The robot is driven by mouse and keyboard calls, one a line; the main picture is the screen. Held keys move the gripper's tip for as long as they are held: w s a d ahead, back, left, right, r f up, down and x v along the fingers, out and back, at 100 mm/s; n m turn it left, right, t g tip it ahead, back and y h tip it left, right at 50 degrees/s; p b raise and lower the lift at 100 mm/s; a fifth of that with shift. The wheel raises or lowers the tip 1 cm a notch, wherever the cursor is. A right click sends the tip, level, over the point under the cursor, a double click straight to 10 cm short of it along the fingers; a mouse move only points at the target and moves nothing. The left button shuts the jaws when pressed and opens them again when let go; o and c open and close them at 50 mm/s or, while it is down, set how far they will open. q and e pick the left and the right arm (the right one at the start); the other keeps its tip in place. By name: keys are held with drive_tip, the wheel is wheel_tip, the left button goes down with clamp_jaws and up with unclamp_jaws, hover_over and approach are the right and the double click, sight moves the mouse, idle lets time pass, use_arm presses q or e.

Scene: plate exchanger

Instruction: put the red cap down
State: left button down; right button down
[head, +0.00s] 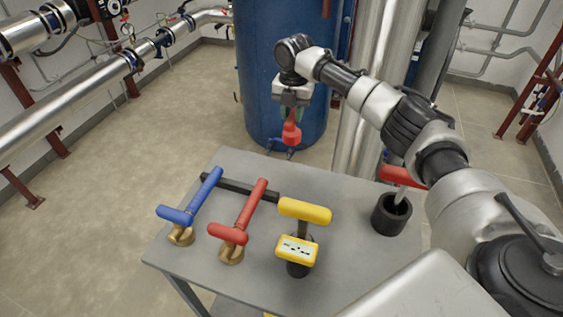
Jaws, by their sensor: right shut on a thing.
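The red cap (291,133) is held in my right gripper (289,112), which points down and is shut on it. The cap hangs beyond the far edge of the grey table (233,167), in front of the blue tank, and appears clear of the table top. The fingertips are small and partly hidden by the cap. My left gripper is not in the head view.
On the table are a blue-handled tool (206,190), a red-handled tool (251,205), a yellow-handled device (304,211) with a display, and a black cup (391,217) at right. A blue tank (257,60) and silver pipes (376,60) stand behind.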

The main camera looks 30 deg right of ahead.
drive_tip(key=s+a+f, duration=0.1)
drive_tip(key=a+f, duration=0.1)
drive_tip(key=s+a+f+p, duration=0.1)
drive_tip(key=a+f, duration=0.1)
drive_tip(key=f, duration=0.1)
drive_tip(key=s+a+f, duration=0.1)
drive_tip(key=a+f, duration=0.1)
drive_tip(key=f, duration=0.1)
drive_tip(key=shift+a+f+p, duration=0.15)
drive_tip(key=shift+a+p, duration=0.15)
drive_tip(key=c, duration=1.4)
unclamp_jaws()
drive_tip(key=o, duration=0.5)
drive_tip(key=shift+f, duration=0.1)
wheel_tip(320, 180, up, 12)
drive_tip(key=shift+r+b, duration=0.15)
drive_tip(key=shift+b, duration=0.35)
drive_tip(key=shift+w, duration=0.1)
